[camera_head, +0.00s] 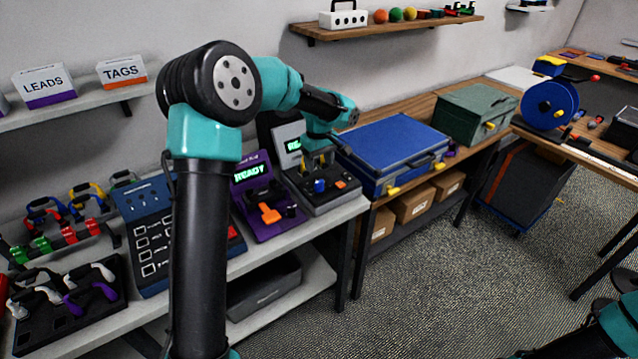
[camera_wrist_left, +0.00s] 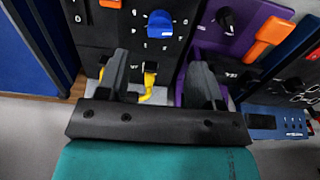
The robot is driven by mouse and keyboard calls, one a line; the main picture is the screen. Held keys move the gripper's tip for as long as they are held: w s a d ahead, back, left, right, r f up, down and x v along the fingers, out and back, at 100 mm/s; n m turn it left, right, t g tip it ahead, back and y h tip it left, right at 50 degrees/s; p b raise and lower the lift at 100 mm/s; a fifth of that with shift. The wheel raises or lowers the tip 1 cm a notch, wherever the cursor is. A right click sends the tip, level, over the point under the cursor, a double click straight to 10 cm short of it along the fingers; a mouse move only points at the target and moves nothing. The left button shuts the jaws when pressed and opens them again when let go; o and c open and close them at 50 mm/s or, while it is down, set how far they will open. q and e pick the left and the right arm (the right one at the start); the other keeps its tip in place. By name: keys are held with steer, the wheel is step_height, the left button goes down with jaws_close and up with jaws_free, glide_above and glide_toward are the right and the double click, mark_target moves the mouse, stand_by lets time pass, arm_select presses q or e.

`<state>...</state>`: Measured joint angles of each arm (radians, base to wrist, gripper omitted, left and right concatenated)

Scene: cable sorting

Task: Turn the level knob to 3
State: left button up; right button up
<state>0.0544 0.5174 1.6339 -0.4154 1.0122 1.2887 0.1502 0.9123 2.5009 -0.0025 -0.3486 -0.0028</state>
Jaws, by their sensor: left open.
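The blue knob (camera_head: 319,185) sits on a black panel (camera_head: 338,199) with a lit screen behind it. In the left wrist view the blue knob (camera_wrist_left: 160,23) is ringed by small white marks, too small to read surely, so its setting cannot be told. My left gripper (camera_head: 319,161) is above the panel, close to the knob on its screen side. In the left wrist view the fingers of my left gripper (camera_wrist_left: 160,72) are apart, with the knob beyond their tips and not between them. My right gripper is out of view.
A purple unit (camera_head: 252,187) reading READY, with an orange lever (camera_head: 268,213), stands beside the panel. An orange switch (camera_head: 340,184) is close to the knob. A blue case (camera_head: 392,146) is to the right. A yellow part (camera_wrist_left: 149,82) shows between the fingers.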

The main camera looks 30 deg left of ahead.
mark_target(319, 181)
arm_select(q)
step_height(319, 181, down, 9)
steer(key=shift+r, duration=0.2)
stand_by(0.3)
steer(key=c, duration=0.9)
